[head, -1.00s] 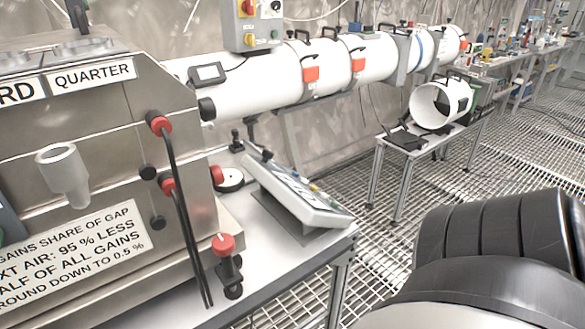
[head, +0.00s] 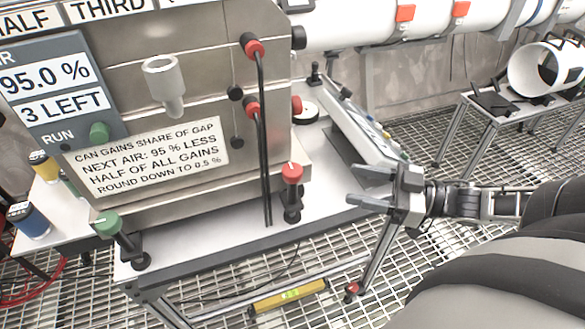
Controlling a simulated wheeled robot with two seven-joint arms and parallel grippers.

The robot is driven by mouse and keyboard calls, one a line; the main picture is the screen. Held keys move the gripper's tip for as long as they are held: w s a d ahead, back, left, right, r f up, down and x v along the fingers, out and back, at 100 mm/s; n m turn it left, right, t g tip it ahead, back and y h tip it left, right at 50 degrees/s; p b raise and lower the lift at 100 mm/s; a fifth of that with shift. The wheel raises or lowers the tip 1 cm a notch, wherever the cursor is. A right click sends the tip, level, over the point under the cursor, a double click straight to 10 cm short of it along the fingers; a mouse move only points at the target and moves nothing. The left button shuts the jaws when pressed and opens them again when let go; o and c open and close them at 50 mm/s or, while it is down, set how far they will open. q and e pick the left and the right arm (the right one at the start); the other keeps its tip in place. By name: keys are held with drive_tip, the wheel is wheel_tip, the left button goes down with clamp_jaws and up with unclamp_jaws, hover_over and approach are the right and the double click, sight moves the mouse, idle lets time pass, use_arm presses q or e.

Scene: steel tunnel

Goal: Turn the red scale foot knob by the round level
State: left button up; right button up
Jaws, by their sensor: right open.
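A red knob (head: 292,172) sits on a black foot at the front right corner of the steel box. Another red knob (head: 296,104) shows at the box's right side, next to a white round disc (head: 306,113) that may be the round level and is partly hidden by the box. My right gripper (head: 356,186) is open and empty, pointing left. It is to the right of the front red knob and apart from it, near the bench's right edge. My left gripper is not in view.
A green knob (head: 107,222) stands on the front left foot. Black rods with red ends (head: 256,107) hang on the box front. A sloped panel (head: 364,132) stands behind my gripper. A yellow spirit level (head: 290,296) lies on a low rail.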

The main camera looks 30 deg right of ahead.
sight(293, 169)
drive_tip(key=x, duration=1.2)
drive_tip(key=shift+w+a, duration=0.25)
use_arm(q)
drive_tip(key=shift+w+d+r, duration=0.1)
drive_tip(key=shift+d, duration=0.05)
use_arm(e)
drive_tip(key=shift+w+a, duration=0.4)
drive_tip(key=shift+c, duration=0.2)
drive_tip(key=c, duration=0.9)
drive_tip(key=n+g+y+b, duration=0.1)
drive_tip(key=b, duration=0.2)
drive_tip(key=shift+w+d+f+n+g+y, duration=0.1)
drive_tip(key=shift+f+n+g+y, duration=0.2)
drive_tip(key=shift+n+g+y, duration=0.1)
drive_tip(key=shift+n+g+y+b, duration=0.4)
drive_tip(key=shift+g+b, duration=0.1)
drive_tip(key=shift+b, duration=0.15)
drive_tip(key=shift+n+g+y+b, duration=0.4)
drive_tip(key=shift+g+b, duration=0.1)
drive_tip(key=shift+b, duration=0.15)
drive_tip(key=shift+r+n+g+y+b, duration=0.2)
drive_tip(key=shift+n+g+y+b, duration=0.2)
drive_tip(key=shift+g+b, duration=0.2)
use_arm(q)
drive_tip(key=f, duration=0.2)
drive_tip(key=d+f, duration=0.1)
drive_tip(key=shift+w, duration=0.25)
use_arm(e)
drive_tip(key=shift+r, duration=0.1)
